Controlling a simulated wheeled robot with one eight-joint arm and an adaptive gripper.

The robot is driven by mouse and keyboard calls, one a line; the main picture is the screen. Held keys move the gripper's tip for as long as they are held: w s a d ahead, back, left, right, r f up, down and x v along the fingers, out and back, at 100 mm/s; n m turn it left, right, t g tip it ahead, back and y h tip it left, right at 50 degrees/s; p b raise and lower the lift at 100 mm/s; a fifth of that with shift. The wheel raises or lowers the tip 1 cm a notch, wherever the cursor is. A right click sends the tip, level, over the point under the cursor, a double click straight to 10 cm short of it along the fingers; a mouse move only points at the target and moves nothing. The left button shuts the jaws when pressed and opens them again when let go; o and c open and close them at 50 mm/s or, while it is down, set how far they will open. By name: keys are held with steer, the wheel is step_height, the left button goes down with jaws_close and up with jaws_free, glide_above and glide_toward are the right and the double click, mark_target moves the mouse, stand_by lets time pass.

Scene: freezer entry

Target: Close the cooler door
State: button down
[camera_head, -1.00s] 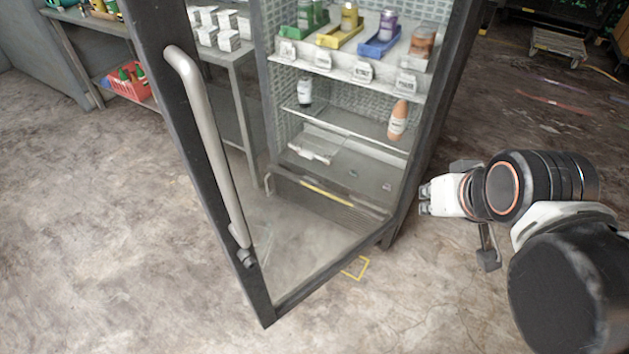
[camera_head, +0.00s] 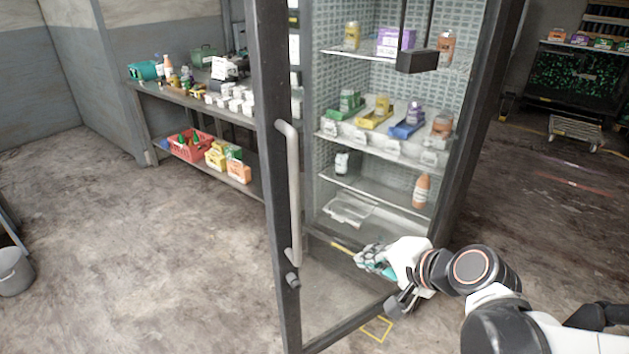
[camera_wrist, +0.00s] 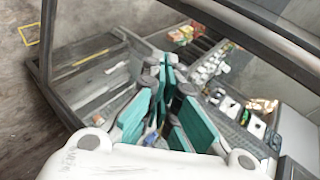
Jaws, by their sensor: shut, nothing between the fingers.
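The cooler door (camera_head: 272,160) stands open toward me, a dark frame with clear glass and a long grey vertical handle (camera_head: 291,190) on its outer face. The cooler (camera_head: 478,130) is behind it, its shelves exposed. My gripper (camera_head: 366,258) is in front of the lower shelves, to the right of the handle, seen near the inner side of the door. In the wrist view its teal-padded fingers (camera_wrist: 172,105) are close together with nothing held, and the door frame (camera_wrist: 45,45) shows beyond them. I cannot tell whether the gripper touches the glass.
A bench (camera_head: 190,95) with white boxes and a red crate (camera_head: 188,145) below stands left of the cooler. A grey bucket (camera_head: 14,275) is at the far left. A low trolley (camera_head: 577,132) is at the back right. The floor left of the door is clear.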

steer(key=w+a+f+m+b, duration=0.1)
steer(key=w+a+f, duration=0.1)
steer(key=w, duration=0.4)
steer(key=w+a+f+y+b, duration=0.1)
steer(key=w+a+f+b, duration=0.1)
steer(key=w+a, duration=0.3)
steer(key=shift+w+f+m+t+b, duration=0.15)
steer(key=shift+w+m+t+b, duration=0.2)
steer(key=shift+w, duration=0.25)
steer(key=shift+a, duration=0.15)
